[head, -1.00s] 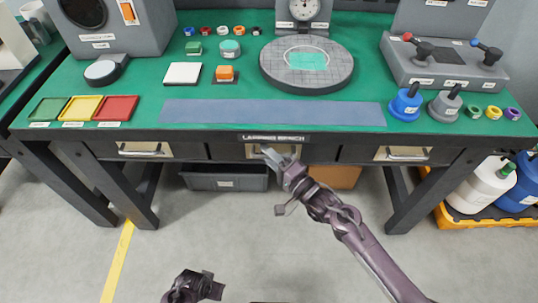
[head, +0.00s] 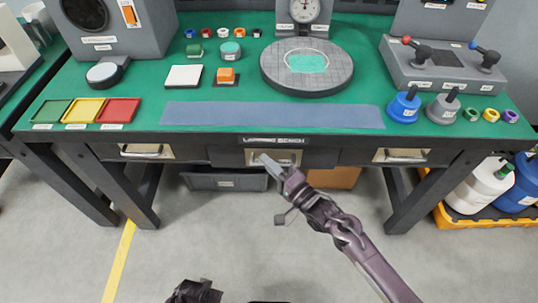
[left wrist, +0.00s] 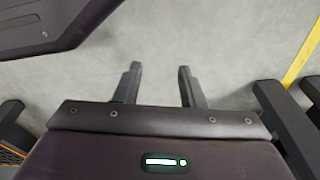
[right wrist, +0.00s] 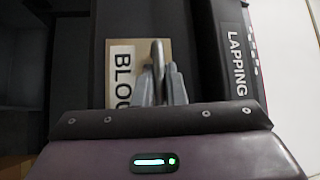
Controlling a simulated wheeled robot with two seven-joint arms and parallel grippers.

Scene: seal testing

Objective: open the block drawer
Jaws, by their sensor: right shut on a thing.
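The block drawer (head: 230,157) is the middle drawer under the bench top, and its front stands slightly forward of the bench. In the right wrist view its pale plate (right wrist: 121,56) reads "BLO", with the rest hidden by my fingers. My right gripper (head: 266,160) is at the drawer front. In the right wrist view (right wrist: 160,84) its fingers are closed on the metal drawer handle (right wrist: 158,52). My left gripper (left wrist: 158,75) is open and empty over the floor, low at the left of the head view.
Closed drawers with handles flank it at left (head: 140,151) and right (head: 402,156). A grey bin (head: 225,180) and an orange-brown box (head: 334,177) are beneath the bench. Bench legs (head: 405,200) stand at the sides. The floor in front is clear.

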